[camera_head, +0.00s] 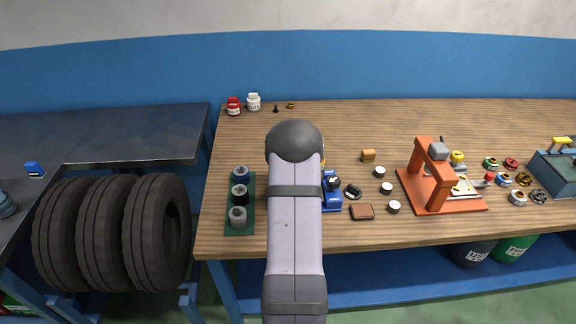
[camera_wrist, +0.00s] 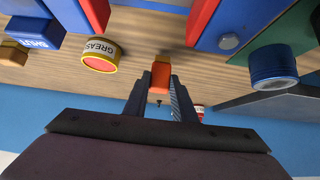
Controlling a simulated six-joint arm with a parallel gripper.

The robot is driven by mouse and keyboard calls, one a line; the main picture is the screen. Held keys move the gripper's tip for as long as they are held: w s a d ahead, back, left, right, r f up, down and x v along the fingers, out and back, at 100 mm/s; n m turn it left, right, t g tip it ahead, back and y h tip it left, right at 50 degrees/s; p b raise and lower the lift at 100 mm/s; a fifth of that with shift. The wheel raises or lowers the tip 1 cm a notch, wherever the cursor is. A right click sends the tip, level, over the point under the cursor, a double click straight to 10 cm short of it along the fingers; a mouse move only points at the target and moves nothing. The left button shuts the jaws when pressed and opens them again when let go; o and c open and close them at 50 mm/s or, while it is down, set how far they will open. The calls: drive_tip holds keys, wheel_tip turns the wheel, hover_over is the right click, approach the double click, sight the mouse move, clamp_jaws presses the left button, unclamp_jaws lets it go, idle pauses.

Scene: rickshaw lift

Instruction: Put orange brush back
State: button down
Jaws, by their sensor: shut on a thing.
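In the wrist view my gripper (camera_wrist: 160,92) is shut on a small orange block-shaped piece (camera_wrist: 160,77), which I take to be the orange brush. Only this short orange part shows between the fingertips, with a browner end beyond it. Its bristles cannot be made out. It is over the wooden bench; whether it touches the wood I cannot tell. In the head view my own arm hides the gripper and the brush. No marked place for the brush can be made out.
In the wrist view a GREASE tin (camera_wrist: 100,55) is left of the brush, and a blue cylinder (camera_wrist: 272,68) is at right. In the head view a green mat (camera_head: 237,229) with cylinders is left of my arm, a blue device (camera_head: 331,192) right. The bench's back middle is clear.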

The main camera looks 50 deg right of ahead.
drive_tip(key=shift+f, duration=0.4)
drive_tip(key=shift+f, duration=0.2)
drive_tip(key=c, duration=1.5)
unclamp_jaws()
drive_tip(key=shift+o, duration=0.2)
drive_tip(key=shift+r, duration=0.1)
drive_tip(key=shift+r, duration=0.2)
drive_tip(key=v, duration=1.2)
drive_tip(key=shift+f, duration=0.1)
